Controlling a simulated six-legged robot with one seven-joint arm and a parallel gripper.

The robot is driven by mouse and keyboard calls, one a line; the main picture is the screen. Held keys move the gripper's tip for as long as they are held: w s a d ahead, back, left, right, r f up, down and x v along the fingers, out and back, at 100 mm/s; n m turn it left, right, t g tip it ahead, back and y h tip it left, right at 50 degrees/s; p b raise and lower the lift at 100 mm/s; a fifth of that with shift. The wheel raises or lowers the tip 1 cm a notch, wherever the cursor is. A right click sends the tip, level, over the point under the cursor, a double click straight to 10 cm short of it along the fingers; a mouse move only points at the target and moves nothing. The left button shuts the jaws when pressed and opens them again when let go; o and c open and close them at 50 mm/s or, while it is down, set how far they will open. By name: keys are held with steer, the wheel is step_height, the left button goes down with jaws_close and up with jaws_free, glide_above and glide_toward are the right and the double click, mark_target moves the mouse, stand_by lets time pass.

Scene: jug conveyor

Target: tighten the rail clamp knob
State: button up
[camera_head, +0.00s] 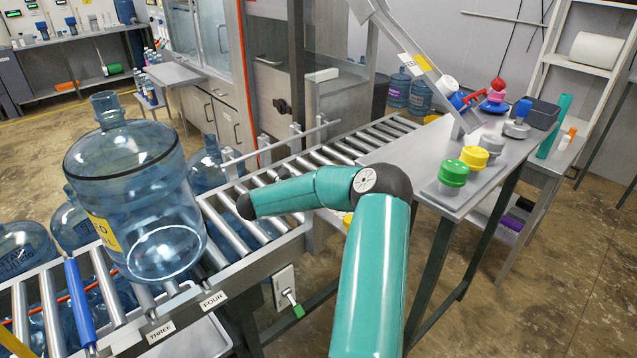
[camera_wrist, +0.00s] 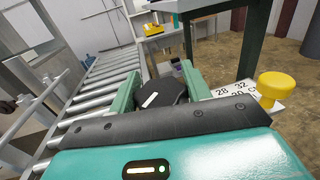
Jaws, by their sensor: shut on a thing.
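In the wrist view my gripper (camera_wrist: 162,82) has its two green fingers on either side of a round black knob (camera_wrist: 168,92) with a white line across its top. The fingers are closed on this knob, which sits beside the roller conveyor (camera_wrist: 105,72). The lower part of the knob is hidden by my gripper's dark front edge. In the head view my arm reaches left over the conveyor's near rail (camera_head: 275,252). My fingers and the black knob cannot be made out there.
A yellow knob (camera_wrist: 276,88) stands right of my gripper by a white number plate (camera_wrist: 240,92). A large clear blue jug (camera_head: 135,190) stands on the rollers at left. A side table (camera_head: 420,160) at right holds green and yellow caps (camera_head: 453,171).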

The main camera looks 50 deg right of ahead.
steer(key=m+g+y, duration=0.1)
steer(key=m+g, duration=0.1)
steer(key=m+g+y, duration=0.3)
steer(key=g+y, duration=0.1)
steer(key=shift+s+a+r+m+g, duration=0.1)
steer(key=shift+s+a+m+g, duration=0.05)
steer(key=shift+a+m+g, duration=0.2)
steer(key=shift+s+a+m+g+y, duration=0.1)
steer(key=shift+m+g+y, duration=0.65)
steer(key=shift+y, duration=0.4)
steer(key=shift+s+a+m+g+y, duration=0.1)
steer(key=shift+m+g+y, duration=0.4)
steer(key=shift+m+y, duration=0.5)
steer(key=shift+s+f+y, duration=0.1)
steer(key=shift+f+y, duration=0.1)
steer(key=shift+y, duration=0.25)
steer(key=o, duration=1)
steer(key=shift+d, duration=0.1)
steer(key=shift+v, duration=3.75)
steer(key=shift+f, duration=0.1)
